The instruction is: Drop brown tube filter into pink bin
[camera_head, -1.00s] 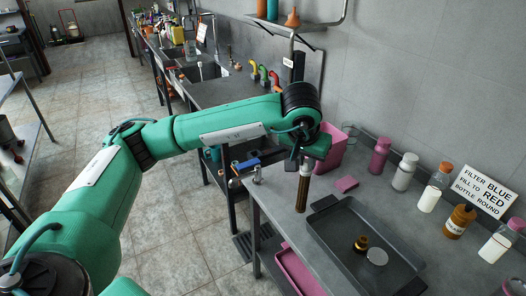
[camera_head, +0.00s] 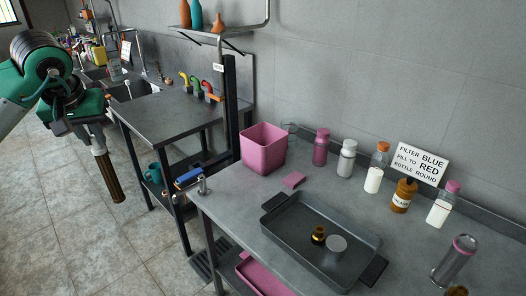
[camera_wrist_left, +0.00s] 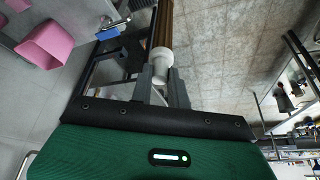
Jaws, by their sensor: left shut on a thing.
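My left gripper (camera_head: 95,137) is shut on the white end of the brown tube filter (camera_head: 109,178). The filter hangs down, slightly tilted, over the tiled floor at the left of the head view. In the left wrist view the filter (camera_wrist_left: 162,28) extends away from the jaws, its white end (camera_wrist_left: 160,60) between the fingers. The pink bin (camera_head: 263,148) stands upright on the back left part of the grey table, well to the right of my left gripper. The pink bin also shows in the left wrist view (camera_wrist_left: 48,42). My right gripper is not in view.
A dark tray (camera_head: 285,228) holds a small amber bottle (camera_head: 318,235) and a round lid (camera_head: 337,243). Several bottles line the wall near a sign (camera_head: 421,164).

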